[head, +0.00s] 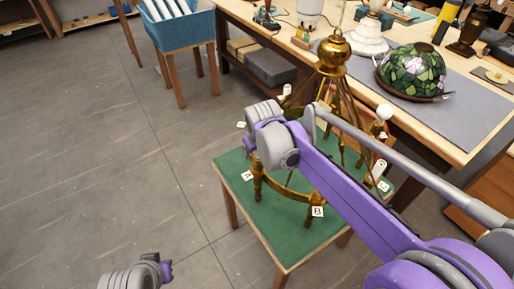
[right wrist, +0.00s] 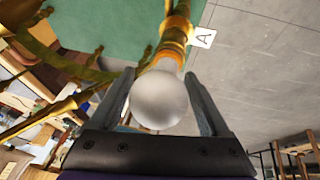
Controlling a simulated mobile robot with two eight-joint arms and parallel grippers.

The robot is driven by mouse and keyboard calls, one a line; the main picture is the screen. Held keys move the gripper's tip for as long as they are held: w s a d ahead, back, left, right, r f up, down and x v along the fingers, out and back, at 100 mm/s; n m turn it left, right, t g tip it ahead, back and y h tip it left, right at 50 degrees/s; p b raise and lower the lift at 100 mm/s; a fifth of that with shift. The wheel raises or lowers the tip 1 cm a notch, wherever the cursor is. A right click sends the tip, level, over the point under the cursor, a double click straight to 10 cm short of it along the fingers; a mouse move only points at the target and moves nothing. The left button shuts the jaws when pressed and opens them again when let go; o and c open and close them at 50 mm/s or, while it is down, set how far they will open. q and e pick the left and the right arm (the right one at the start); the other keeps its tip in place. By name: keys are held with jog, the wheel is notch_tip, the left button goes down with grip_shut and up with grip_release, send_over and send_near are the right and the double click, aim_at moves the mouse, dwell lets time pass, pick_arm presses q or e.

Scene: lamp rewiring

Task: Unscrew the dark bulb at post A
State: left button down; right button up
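A round, unlit, grey-white bulb (right wrist: 158,100) sits on the brass post beside the label A (right wrist: 203,38); label A also shows in the head view (head: 247,176). My right gripper (right wrist: 159,75) has one finger on each side of this bulb. I cannot tell whether the fingers touch it. In the head view my right arm's end hides the bulb. The brass chandelier frame (head: 333,52) stands on a green-topped table (head: 280,243). My left gripper (head: 167,270) is low at the left, over the floor and away from the table; its fingers are not clear.
Label B (head: 318,211) is at the frame's front. A white bulb (head: 384,114) stands on the right side. Behind is a workbench with a grey mat (head: 440,115) and a stained-glass shade (head: 411,70). A blue bin (head: 182,30) stands at the back left. The left floor is clear.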

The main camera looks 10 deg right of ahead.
jog(key=c, duration=0.9)
jog(key=n+y, duration=0.1)
jog(key=n, duration=0.3)
jog(key=shift+a+y, duration=0.15)
jog(key=shift+y, duration=0.25)
jog(key=n, duration=0.1)
jog(key=n+y, duration=0.1)
jog(key=n+g, duration=0.1)
jog(key=n, duration=0.1)
jog(key=shift+s+a+y, duration=0.15)
jog(key=shift+a+y, duration=0.1)
jog(key=shift+y, duration=0.05)
jog(key=n+g, duration=0.1)
jog(key=n, duration=0.1)
jog(key=n+g+y+p, duration=0.1)
jog(key=n, duration=0.2)
jog(key=shift+s+a, duration=0.1)
jog(key=shift+s+a+n+g+y+p, duration=0.15)
jog(key=shift+n+g+y+p, duration=0.3)
jog(key=shift+n, duration=1.15)
